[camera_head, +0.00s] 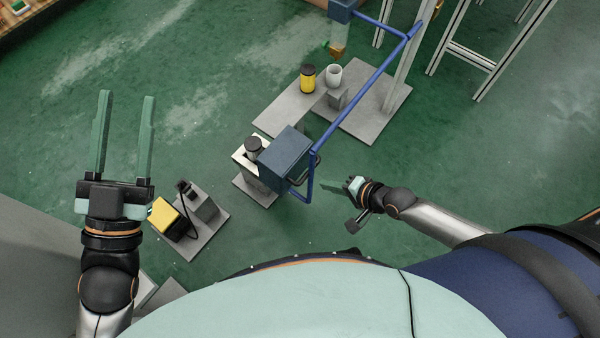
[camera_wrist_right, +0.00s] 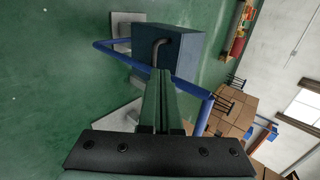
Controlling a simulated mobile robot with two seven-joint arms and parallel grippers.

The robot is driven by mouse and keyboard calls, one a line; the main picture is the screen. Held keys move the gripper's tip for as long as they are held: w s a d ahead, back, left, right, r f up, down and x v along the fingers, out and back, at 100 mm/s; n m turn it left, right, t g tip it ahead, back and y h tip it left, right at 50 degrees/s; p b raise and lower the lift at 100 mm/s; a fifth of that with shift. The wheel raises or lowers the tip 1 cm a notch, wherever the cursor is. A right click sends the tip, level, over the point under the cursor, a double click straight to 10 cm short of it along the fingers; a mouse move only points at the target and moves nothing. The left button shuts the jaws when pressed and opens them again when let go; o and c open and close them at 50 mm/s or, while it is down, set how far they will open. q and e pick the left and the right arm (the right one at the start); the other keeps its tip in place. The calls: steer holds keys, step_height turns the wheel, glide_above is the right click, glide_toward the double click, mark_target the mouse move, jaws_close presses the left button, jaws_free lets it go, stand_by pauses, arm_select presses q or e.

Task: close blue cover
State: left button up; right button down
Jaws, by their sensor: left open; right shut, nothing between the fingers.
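The blue cover (camera_head: 283,157) is a dark blue box beside a small stand with a dark cylinder on it. It also shows in the right wrist view (camera_wrist_right: 190,50), with a grey bent handle (camera_wrist_right: 160,45) on its face. I cannot tell how far it is closed. My right gripper (camera_head: 328,187) is shut and empty, just right of the cover, near the lower end of a blue tube frame (camera_head: 365,92). In the right wrist view its fingers (camera_wrist_right: 160,75) point at the handle area; contact is unclear. My left gripper (camera_head: 127,98) is open and empty, far left of the cover.
A grey plate (camera_head: 374,118) carries a yellow cylinder (camera_head: 308,78) and a white cup (camera_head: 334,76). A yellow-faced device (camera_head: 166,217) stands on another plate between my left gripper and the cover. Metal frame legs (camera_head: 470,55) stand upper right. Green floor lies open at upper left.

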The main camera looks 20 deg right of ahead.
mark_target(291, 171)
steer(key=b+x, duration=0.1)
steer(key=x, duration=0.2)
steer(key=r+b+x, duration=0.1)
steer(key=x, duration=0.2)
steer(key=w+b+x, duration=0.1)
steer(key=b+x, duration=0.1)
steer(key=x, duration=0.1)
steer(key=shift+w+a+r, duration=0.1)
steer(key=shift+a+r, duration=0.05)
steer(key=shift+a, duration=0.25)
steer(key=shift+w+a+r, duration=0.1)
steer(key=shift+w+a, duration=0.25)
steer(key=shift+w, duration=0.1)
arm_select(q)
steer(key=s+d+r+m+h, duration=0.1)
steer(key=s+r+m+h, duration=0.2)
steer(key=h, duration=0.3)
steer(key=shift+s+r+m, duration=0.4)
steer(key=shift+s+m, duration=0.2)
steer(key=shift+s, duration=0.3)
